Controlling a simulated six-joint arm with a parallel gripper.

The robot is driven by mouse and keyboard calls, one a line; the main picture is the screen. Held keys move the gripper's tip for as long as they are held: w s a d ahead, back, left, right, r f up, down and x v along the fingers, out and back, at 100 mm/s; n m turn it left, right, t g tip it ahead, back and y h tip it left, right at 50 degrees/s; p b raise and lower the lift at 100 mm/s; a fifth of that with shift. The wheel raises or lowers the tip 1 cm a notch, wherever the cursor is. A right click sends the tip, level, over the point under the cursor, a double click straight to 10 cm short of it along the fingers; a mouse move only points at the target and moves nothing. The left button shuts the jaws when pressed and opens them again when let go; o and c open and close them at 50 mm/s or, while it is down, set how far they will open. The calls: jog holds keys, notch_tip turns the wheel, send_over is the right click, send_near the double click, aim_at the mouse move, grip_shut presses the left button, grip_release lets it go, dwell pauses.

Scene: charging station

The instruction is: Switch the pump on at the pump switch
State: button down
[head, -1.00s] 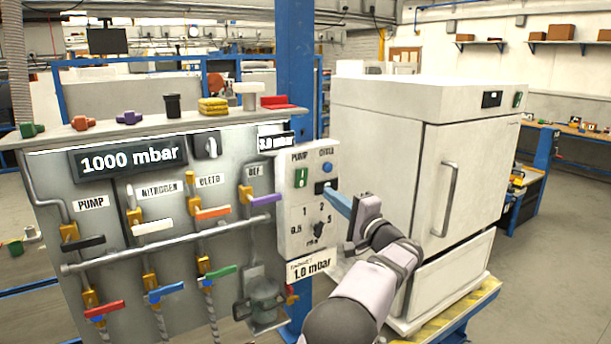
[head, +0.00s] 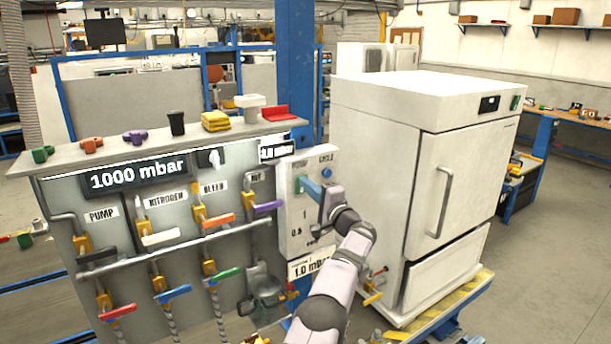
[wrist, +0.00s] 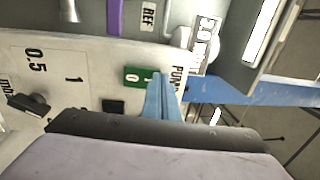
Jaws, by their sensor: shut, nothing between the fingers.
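The pump switch (wrist: 136,75) is a small green rocker marked I and 0 on the white control panel (head: 289,214), beside the PUMP label. In the head view my gripper covers most of it. My gripper (wrist: 157,80) has blue fingers, shut and empty. In the wrist view their tips are right at the switch's edge, on the side toward the PUMP label. In the head view my gripper (head: 303,184) is in front of the upper panel. I cannot tell whether the tips touch the switch.
A blue CYCLE button (head: 326,173) sits right of the switch. A black square (wrist: 113,106) and a black dial (wrist: 28,104) are on the same panel. Left are pipes with coloured valve handles, including a purple one (head: 268,207). A white oven (head: 400,180) stands to the right.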

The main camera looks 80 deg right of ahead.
jog(key=shift+w+d+r+p, duration=0.15)
jog(key=shift+w+d+p, duration=0.2)
jog(key=shift+p, duration=0.15)
jog(key=shift+p, duration=0.3)
jog(key=p, duration=0.1)
jog(key=r+p, duration=0.1)
jog(key=p, duration=0.1)
jog(key=shift+w+d, duration=0.15)
jog(key=shift+w, duration=0.1)
jog(key=shift+f+g+y, duration=0.3)
jog(key=shift+f, duration=0.15)
jog(key=shift+s+f+b, duration=0.1)
jog(key=shift+s+b, duration=0.05)
jog(key=shift+b, duration=0.75)
